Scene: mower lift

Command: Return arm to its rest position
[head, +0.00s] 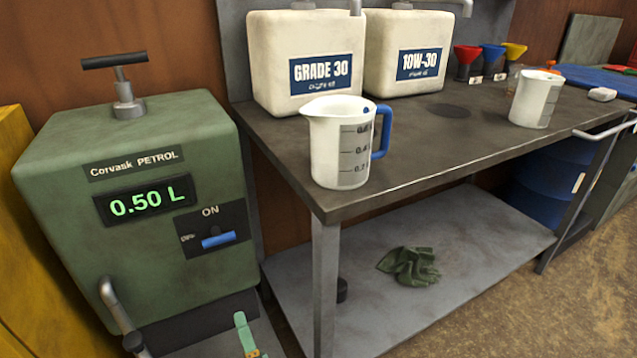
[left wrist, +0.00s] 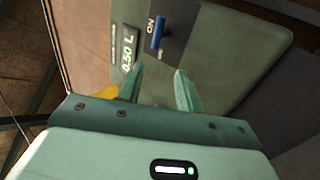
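My left gripper (head: 246,338) shows at the bottom edge of the head view, in front of the lower part of the green petrol dispenser (head: 60,180). In the left wrist view the two teal fingers of the left gripper (left wrist: 160,76) stand apart with nothing between them. They point towards the dispenser, which also shows there (left wrist: 225,50). The blue switch handle (head: 218,240) lies below the ON label, clear of the fingers, and it shows in the left wrist view (left wrist: 158,33) too. The display reads 0.50 L. My right gripper is not in view.
A measuring jug with a blue handle (head: 340,150) stands at the near corner of the workbench (head: 450,145). Two oil containers stand behind it. A second jug (head: 535,98) is farther right. A dark green glove (head: 410,266) lies on the lower shelf (head: 470,240). A yellow cabinet (head: 25,260) flanks the dispenser.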

